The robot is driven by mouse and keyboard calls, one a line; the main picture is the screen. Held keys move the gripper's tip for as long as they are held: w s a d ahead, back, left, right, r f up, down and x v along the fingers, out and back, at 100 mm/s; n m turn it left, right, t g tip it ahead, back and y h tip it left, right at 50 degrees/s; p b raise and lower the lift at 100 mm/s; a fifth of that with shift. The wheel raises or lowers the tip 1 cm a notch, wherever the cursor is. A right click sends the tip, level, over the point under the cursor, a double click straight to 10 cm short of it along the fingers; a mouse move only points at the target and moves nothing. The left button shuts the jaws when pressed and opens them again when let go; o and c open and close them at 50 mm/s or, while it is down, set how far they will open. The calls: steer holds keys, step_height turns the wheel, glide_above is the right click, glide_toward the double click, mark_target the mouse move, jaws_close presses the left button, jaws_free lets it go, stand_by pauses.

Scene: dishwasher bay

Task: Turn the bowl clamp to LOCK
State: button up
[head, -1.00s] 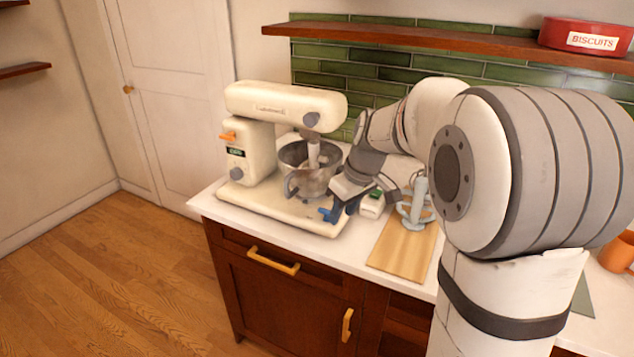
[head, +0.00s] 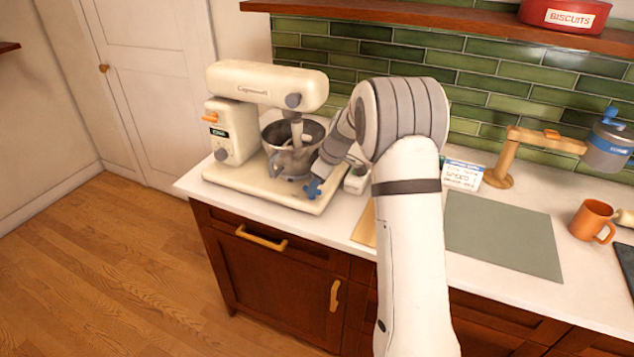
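The cream stand mixer (head: 265,85) stands at the left end of the counter, with a grey metal bowl (head: 272,135) under its head. A blue, star-shaped knob (head: 313,188) shows at the front right of the mixer's base; it looks like the bowl clamp. No LOCK mark is readable. My gripper (head: 320,172) is right behind and above the blue knob, to the right of the bowl. Its fingers are small and partly hidden, so I cannot tell whether they touch the knob or are open.
A small white box (head: 356,179) stands just right of my gripper. A wooden board (head: 363,228) is partly behind my arm. Farther right are a small sign (head: 463,175), a grey-green mat (head: 505,232), a wooden stand (head: 503,160) and an orange mug (head: 592,221). A shelf (head: 430,20) runs above.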

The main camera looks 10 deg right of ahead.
steer(key=shift+w+a+f, duration=0.1)
steer(key=shift+a+f, duration=0.05)
steer(key=shift+f, duration=0.3)
steer(key=shift+c, duration=0.2)
jaws_close()
